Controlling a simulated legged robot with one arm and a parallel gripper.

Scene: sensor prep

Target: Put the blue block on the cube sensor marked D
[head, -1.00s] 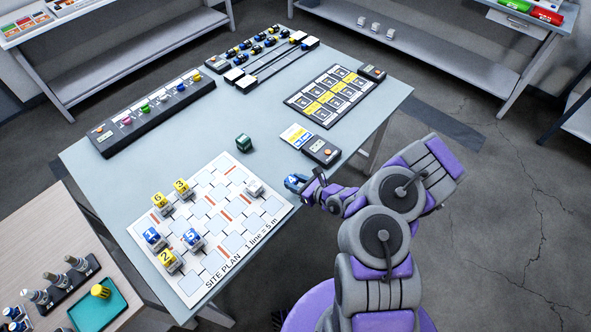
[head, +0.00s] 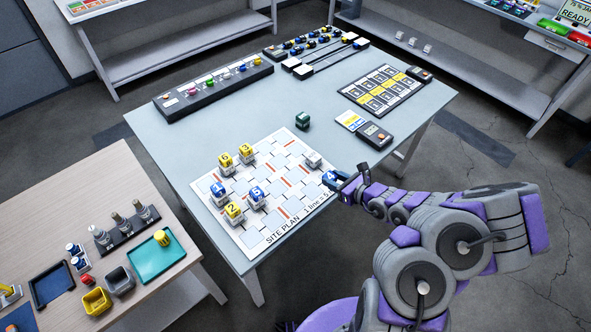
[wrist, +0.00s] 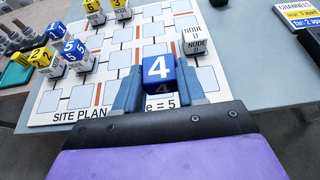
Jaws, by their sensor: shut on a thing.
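My gripper (wrist: 158,92) is shut on a blue block (wrist: 158,70) marked 4, held near the right edge of the site plan board (head: 262,240). The block (head: 329,180) also shows in the head view at the fingertips. The cube sensor marked D (wrist: 196,42) is a pale cube labelled NODE D, standing on the board just beyond and to the right of the held block in the wrist view. In the head view the sensor (head: 313,159) stands left of and beyond my gripper (head: 336,181). The block and the sensor are apart.
Several sensors with blue or yellow numbered blocks stand at the board's left, such as the one with yellow 2 (head: 234,211). A dark green cube (head: 302,120) sits behind the board. A handheld meter (head: 374,135) lies at right.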

